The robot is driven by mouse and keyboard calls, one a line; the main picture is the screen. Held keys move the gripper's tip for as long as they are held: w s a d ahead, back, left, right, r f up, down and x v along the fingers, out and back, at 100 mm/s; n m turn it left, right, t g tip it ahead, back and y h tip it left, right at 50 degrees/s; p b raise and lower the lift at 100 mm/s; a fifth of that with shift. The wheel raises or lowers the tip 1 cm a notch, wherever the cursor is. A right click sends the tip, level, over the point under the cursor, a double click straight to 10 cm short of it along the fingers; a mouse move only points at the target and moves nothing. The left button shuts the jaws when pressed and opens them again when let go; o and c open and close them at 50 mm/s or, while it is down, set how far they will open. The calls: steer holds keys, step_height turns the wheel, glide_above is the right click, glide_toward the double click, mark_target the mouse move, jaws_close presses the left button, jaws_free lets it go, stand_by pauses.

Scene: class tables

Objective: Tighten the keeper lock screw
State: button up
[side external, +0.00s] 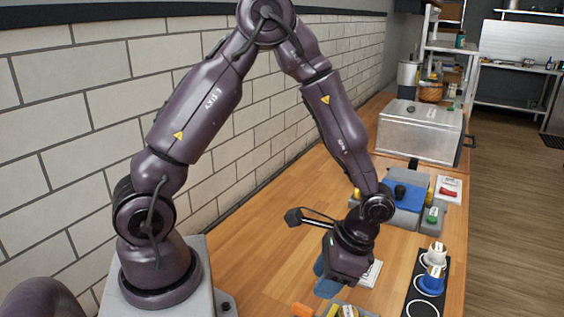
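My gripper (328,284) hangs low at the end of my arm, over the wooden table (270,250) near the bottom of the picture. Blue parts show at its lower end; I cannot tell whether they are its fingers or something behind. Just below it, a grey fixture (368,314) with a yellow part (347,311) is cut off by the bottom edge. An orange piece (302,310) lies to its left. I cannot make out a keeper lock screw. The opening of the gripper is hidden.
A brick wall (90,120) borders the left.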

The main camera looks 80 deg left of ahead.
steer(key=s+a+r+n+t, duration=0.1)
steer(key=s+r+t, duration=0.1)
steer(key=r, duration=0.5)
steer(key=s+a+r+n+t+h, duration=0.1)
steer(key=s+r+t, duration=0.1)
steer(key=r+t, duration=0.2)
steer(key=s+a+r+n+t, duration=0.1)
steer(key=s+r+t, duration=0.2)
steer(key=r, duration=0.7)
steer(key=shift+a+r+n, duration=0.35)
steer(key=shift+n, duration=0.05)
steer(key=o, duration=0.4)
steer(key=n+g, duration=0.5)
steer(key=n, duration=0.3)
glide_toward(303, 307)
step_height(303, 307, down, 10)
steer(key=shift+s+a+f, duration=0.1)
steer(key=shift+a, duration=0.05)
